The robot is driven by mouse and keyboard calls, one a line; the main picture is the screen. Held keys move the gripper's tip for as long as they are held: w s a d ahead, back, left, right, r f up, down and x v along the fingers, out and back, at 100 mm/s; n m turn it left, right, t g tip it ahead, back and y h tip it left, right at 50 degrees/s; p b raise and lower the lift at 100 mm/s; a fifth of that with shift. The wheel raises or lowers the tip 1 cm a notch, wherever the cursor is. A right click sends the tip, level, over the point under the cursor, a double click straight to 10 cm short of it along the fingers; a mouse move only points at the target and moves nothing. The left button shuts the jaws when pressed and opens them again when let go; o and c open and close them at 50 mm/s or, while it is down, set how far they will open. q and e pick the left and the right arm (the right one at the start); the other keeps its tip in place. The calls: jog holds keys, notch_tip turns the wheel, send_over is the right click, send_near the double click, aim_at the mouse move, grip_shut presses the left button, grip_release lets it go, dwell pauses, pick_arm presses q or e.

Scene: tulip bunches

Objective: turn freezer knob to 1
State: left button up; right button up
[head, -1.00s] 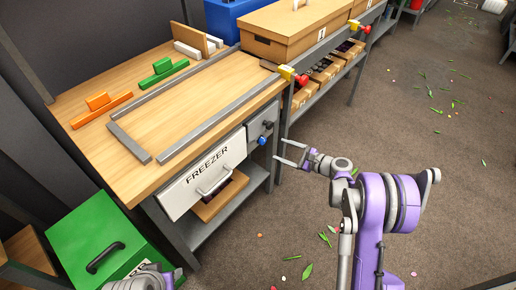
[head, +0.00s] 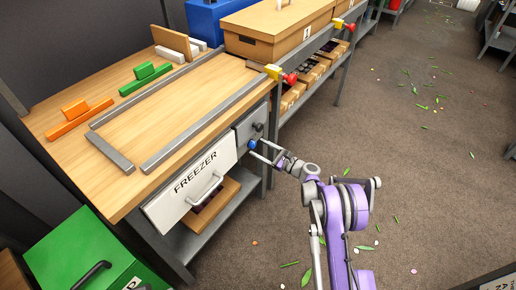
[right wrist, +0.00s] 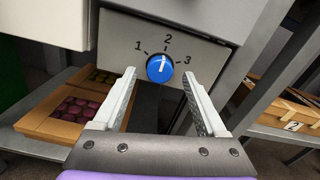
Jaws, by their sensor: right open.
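The freezer unit (head: 190,185) is a white drawer front labelled FREEZER under the wooden bench. The blue knob (head: 252,144) sits on the grey panel (head: 245,128) to its right. In the right wrist view the blue knob (right wrist: 160,68) has a white mark pointing up towards the 2. The numbers 1, 2 and 3 run left to right around it. My right gripper (head: 262,150) is open at the panel. In the right wrist view its fingertips (right wrist: 160,73) lie on either side of the knob, with visible gaps; depth is hard to tell. My left gripper is not in view.
An open box (head: 226,200) is on the shelf below. A metal bench leg (right wrist: 262,45) is right of the panel.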

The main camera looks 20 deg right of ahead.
jog(key=shift+w+a, duration=0.45)
jog(key=shift+w, duration=0.05)
grip_shut()
